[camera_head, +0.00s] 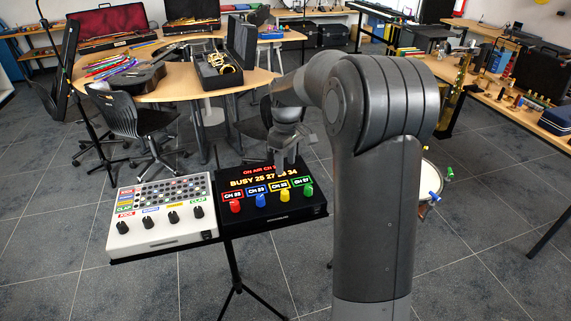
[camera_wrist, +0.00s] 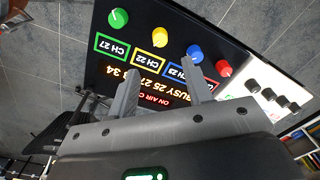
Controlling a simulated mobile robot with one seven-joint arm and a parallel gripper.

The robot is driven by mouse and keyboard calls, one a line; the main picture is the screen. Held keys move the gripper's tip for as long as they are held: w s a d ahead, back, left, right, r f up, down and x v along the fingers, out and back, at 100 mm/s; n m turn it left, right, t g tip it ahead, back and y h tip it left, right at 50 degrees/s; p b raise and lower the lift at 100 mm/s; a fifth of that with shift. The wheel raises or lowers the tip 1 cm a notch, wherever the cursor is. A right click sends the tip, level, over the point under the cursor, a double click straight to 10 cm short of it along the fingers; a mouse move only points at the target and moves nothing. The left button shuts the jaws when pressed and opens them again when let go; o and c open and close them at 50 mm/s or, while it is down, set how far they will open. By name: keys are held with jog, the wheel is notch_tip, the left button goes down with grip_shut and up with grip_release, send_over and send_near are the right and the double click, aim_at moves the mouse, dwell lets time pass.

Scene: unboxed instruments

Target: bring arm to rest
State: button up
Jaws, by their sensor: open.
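My arm (camera_head: 375,170) rises in the middle right of the head view and bends down toward a stand with two boxes. My gripper (camera_head: 287,165) hangs over the back part of the black box (camera_head: 262,218) with coloured knobs. In the wrist view, the two fingers of my gripper (camera_wrist: 162,90) are spread apart with nothing between them. The black box's lit panel shows behind them, with green, yellow, blue and red knobs. I cannot tell whether the fingertips touch the box.
A white box (camera_head: 160,238) with black knobs stands left of the black one. Behind are a wooden table (camera_head: 180,85) with a dark guitar (camera_head: 143,75) and black chairs (camera_head: 140,125). A long table (camera_head: 490,90) with small items runs along the right. Tiled floor lies open in front right.

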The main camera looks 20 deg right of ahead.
jog(key=s+a+r+m+t, duration=0.35)
jog(key=s+r, duration=0.65)
jog(key=s, duration=0.4)
jog(key=s+a+m+t, duration=0.2)
jog(key=s+m, duration=0.2)
jog(key=s, duration=1.3)
jog(key=shift+s, duration=0.15)
jog(key=shift+a+m, duration=0.1)
jog(key=shift+m, duration=0.15)
